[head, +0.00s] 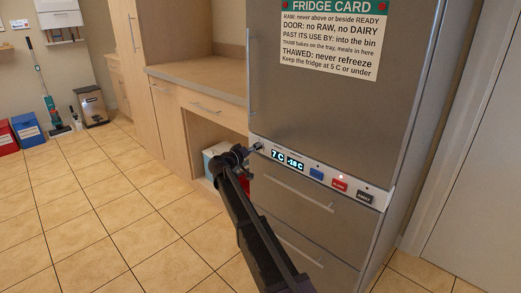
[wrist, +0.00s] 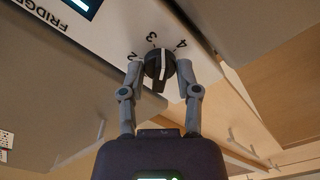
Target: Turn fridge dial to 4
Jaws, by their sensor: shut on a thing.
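The fridge dial (wrist: 158,66) is a round black knob with a white line, on the fridge's pale control strip. The numerals 2, 3 and 4 show around its upper side in the wrist view. The white line runs nearly up and down there, with its upper end close to the 3, on the side toward the 4. My gripper (wrist: 160,75) has one finger on each side of the dial and is shut on it. In the head view my gripper (head: 253,149) reaches the strip's left end and mostly hides the dial. The fridge display (head: 277,155) reads 7 C.
A second display (head: 295,162) reads -18 C. Blue, red and black buttons (head: 339,184) sit to its right on the strip. The fridge card (head: 332,38) is on the upper door. A counter (head: 200,78) stands left of the fridge.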

